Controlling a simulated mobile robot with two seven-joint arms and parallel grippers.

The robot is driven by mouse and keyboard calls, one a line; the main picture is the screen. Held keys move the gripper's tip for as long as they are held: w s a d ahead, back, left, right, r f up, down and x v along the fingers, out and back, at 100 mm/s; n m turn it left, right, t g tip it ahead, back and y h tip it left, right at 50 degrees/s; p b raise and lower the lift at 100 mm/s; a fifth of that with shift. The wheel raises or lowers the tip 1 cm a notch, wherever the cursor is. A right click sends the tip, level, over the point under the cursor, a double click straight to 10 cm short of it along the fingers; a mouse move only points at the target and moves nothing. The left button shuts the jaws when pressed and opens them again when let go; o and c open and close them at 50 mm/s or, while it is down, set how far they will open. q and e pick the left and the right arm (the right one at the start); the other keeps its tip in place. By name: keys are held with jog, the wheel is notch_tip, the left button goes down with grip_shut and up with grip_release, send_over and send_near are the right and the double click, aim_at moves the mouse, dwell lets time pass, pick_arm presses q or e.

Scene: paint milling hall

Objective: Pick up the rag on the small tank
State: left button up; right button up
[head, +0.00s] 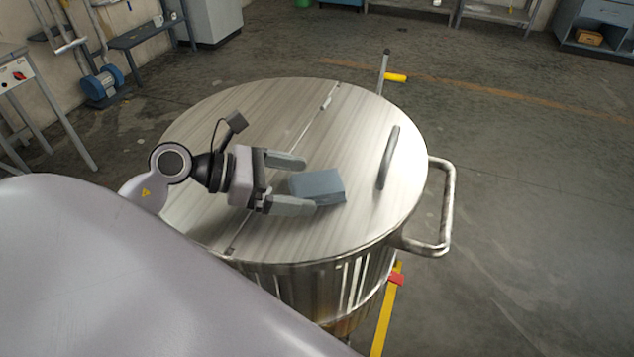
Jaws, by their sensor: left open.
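The rag (318,187) is a blue-grey folded block lying on the metal lid of the small tank (290,120), right of the lid's middle seam. My left gripper (298,183) reaches in from the left, low over the lid. Its two fingers are spread, and their tips are at the rag's left end, one on the far side and one on the near side. I cannot tell whether the fingers touch the rag. My right gripper is not in view.
A bar handle (389,157) stands on the lid right of the rag. A tubular side handle (446,205) sticks out from the tank's right side. A blue machine (102,84) and a bench (150,35) stand at the back left. The floor to the right is clear.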

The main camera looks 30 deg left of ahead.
pick_arm(q)
jog(key=shift+w+d+f, duration=0.1)
jog(key=shift+w+d, duration=0.1)
jog(key=c, duration=1.1)
jog(key=shift+o, duration=0.2)
